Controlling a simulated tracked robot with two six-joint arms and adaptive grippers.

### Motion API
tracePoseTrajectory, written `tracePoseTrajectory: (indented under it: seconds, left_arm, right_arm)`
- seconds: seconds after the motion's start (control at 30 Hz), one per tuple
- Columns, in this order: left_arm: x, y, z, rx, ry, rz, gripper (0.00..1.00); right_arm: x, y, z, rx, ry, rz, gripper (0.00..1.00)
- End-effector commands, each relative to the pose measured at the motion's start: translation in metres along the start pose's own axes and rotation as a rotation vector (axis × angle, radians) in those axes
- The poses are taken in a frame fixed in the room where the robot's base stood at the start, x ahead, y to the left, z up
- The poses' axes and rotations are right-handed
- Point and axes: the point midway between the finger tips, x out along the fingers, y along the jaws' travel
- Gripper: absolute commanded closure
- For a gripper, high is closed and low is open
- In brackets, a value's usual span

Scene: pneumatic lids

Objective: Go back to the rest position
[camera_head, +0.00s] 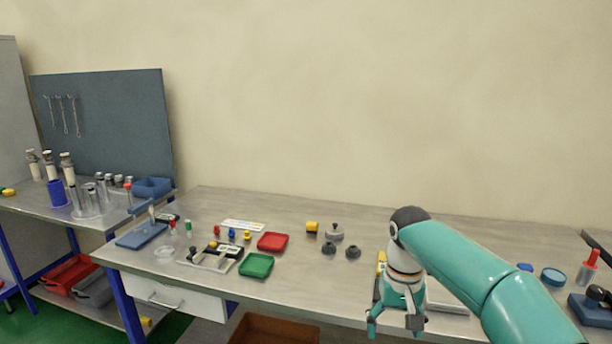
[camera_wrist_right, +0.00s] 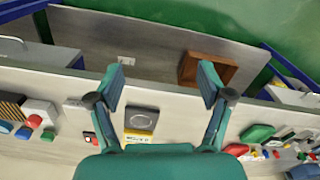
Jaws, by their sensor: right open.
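My right gripper (camera_head: 394,324) hangs pointing down at the front part of the long workbench (camera_head: 200,205), right of centre. Its two fingers are spread, with nothing between them. In the right wrist view the open fingers (camera_wrist_right: 162,84) frame the bench's front strip and edge. A yellow and grey block (camera_wrist_right: 140,122) lies on the bench just beyond the gripper's palm there; in the head view the arm hides most of it. My left arm and gripper are in neither view.
A red tray (camera_head: 272,242) and a green tray (camera_head: 257,265) lie left of the arm. Grey knobs (camera_head: 353,252) and a yellow part (camera_head: 312,227) stand nearer. A red-topped cylinder (camera_head: 588,267) is at right. A brown box (camera_wrist_right: 205,70) sits below the bench. The wall behind is bare.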

Motion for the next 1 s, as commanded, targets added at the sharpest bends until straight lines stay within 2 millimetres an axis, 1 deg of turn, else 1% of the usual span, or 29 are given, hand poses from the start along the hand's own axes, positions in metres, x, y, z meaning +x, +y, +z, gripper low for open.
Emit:
tracePoseTrajectory:
  seconds: [0.03,0.17,0.37,0.47,0.57,0.6,0.67,0.7,0.77,0.8,0.87,0.9,0.97,1.0]
  left_arm:
    - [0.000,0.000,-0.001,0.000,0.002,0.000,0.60]
    - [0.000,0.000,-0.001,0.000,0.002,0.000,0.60]
    - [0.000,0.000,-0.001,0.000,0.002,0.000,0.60]
    - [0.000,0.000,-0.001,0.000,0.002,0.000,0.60]
    - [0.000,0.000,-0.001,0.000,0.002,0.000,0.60]
    - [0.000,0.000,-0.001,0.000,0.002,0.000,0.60]
    - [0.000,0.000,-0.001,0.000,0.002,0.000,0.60]
    - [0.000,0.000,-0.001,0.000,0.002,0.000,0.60]
    - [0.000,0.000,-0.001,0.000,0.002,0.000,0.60]
    - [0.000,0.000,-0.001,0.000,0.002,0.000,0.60]
    - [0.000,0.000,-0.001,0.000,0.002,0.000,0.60]
    - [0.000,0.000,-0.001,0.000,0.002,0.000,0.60]
    - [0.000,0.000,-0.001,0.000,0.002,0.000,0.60]
    - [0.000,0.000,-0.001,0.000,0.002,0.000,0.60]
  right_arm:
    - [0.008,0.010,-0.001,0.019,-0.016,0.003,0.21]
    - [0.031,0.024,0.003,0.040,-0.071,0.012,0.21]
    - [0.077,0.036,0.027,0.049,-0.200,0.021,0.21]
    - [0.107,0.039,0.042,0.049,-0.264,0.014,0.21]
    - [0.144,0.039,0.061,0.046,-0.325,-0.007,0.21]
    - [0.162,0.039,0.071,0.045,-0.350,-0.020,0.21]
    - [0.191,0.037,0.089,0.041,-0.385,-0.046,0.21]
    - [0.213,0.033,0.104,0.040,-0.408,-0.071,0.21]
    - [0.245,0.026,0.129,0.040,-0.432,-0.113,0.21]
    - [0.266,0.020,0.148,0.043,-0.445,-0.145,0.21]
    - [0.292,0.009,0.178,0.051,-0.455,-0.193,0.21]
    - [0.308,0.001,0.199,0.058,-0.455,-0.225,0.21]
    - [0.327,-0.011,0.229,0.075,-0.443,-0.270,0.21]
    - [0.337,-0.018,0.247,0.088,-0.430,-0.295,0.21]
